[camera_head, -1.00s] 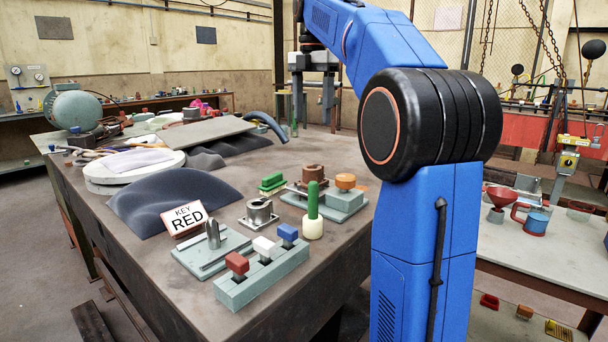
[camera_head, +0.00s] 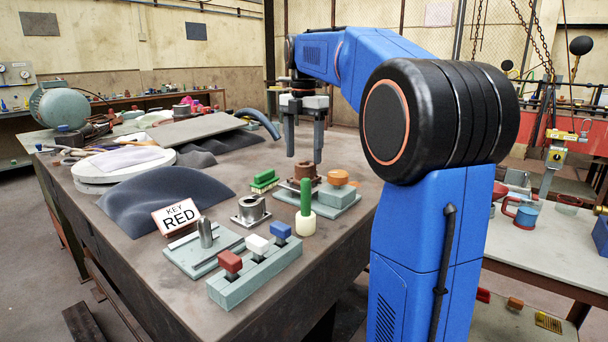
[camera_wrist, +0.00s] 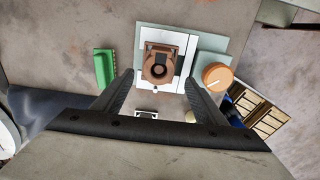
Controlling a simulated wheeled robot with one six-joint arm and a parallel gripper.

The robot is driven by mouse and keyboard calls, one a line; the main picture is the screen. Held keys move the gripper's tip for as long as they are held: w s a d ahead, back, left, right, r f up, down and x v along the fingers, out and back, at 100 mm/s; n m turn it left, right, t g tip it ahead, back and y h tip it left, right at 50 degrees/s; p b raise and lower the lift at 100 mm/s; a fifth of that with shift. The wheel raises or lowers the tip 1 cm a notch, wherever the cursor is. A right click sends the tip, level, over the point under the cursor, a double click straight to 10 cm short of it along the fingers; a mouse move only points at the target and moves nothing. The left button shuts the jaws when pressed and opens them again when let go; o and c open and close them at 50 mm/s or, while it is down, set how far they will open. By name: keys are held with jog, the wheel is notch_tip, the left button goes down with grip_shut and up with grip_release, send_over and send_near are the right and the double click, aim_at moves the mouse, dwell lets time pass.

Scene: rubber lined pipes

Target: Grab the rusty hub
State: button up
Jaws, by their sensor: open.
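The rusty hub (camera_head: 306,171) is a brown ring-shaped piece on a square flange, on the workbench toward its right edge. In the wrist view the rusty hub (camera_wrist: 159,65) sits on a white-and-grey plate, its round bore facing up. My gripper (camera_head: 303,158) is open and empty, pointing down above the hub. In the wrist view my gripper's two fingers (camera_wrist: 159,85) reach to either side of the hub's near edge, and the hub lies slightly beyond them.
An orange knob (camera_head: 338,178) on a grey-green block stands right of the hub. A green block (camera_head: 264,179) is to its left. A steel hub (camera_head: 251,208) and a green peg in a white base (camera_head: 305,210) stand in front.

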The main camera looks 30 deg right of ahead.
aim_at(304, 172)
jog(key=shift+w+d+f, duration=0.15)
jog(key=shift+f, duration=1.2)
jog(key=shift+w+d+f, duration=0.1)
jog(key=shift+f, duration=1.25)
jog(key=c, duration=1.6)
